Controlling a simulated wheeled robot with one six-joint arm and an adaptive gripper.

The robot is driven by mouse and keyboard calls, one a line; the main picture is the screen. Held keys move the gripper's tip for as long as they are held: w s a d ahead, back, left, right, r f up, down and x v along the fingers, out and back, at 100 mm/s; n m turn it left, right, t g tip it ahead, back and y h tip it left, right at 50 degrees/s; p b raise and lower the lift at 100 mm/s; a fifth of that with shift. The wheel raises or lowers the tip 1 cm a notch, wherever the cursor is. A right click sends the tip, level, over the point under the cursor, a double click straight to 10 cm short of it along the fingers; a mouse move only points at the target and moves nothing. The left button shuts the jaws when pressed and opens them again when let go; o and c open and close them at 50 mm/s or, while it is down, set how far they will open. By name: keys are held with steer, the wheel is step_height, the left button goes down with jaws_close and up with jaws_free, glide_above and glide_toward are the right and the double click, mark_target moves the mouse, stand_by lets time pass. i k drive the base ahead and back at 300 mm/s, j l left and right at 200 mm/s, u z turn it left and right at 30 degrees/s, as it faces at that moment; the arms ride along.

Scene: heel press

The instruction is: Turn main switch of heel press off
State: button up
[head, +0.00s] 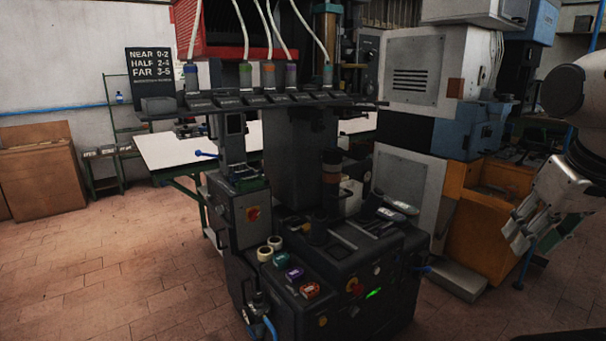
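The heel press (385,262) is the dark machine in the middle of the head view. A red switch on a yellow plate (252,213) sits on the front of its left-hand box; which way its handle points is too small to tell. A second red control with some yellow (354,286) is on the lower front panel, near a lit green display (373,293). I cannot tell for certain which is the main switch. My gripper (522,232) hangs at the right edge, pointing down and left, well apart from the press. Nothing shows in it; its finger opening is unclear.
Tape rolls (269,247) and several small coloured boxes (294,273) lie on the press's front ledge. An orange cabinet (478,215) and grey-blue machines stand behind, to the right. A white table (180,150) is behind, to the left. The tiled floor at front left is clear.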

mark_target(255, 216)
steer(key=j+u, duration=0.1)
steer(key=j, duration=0.85)
steer(key=i+j+u, duration=0.1)
steer(key=j, duration=0.8)
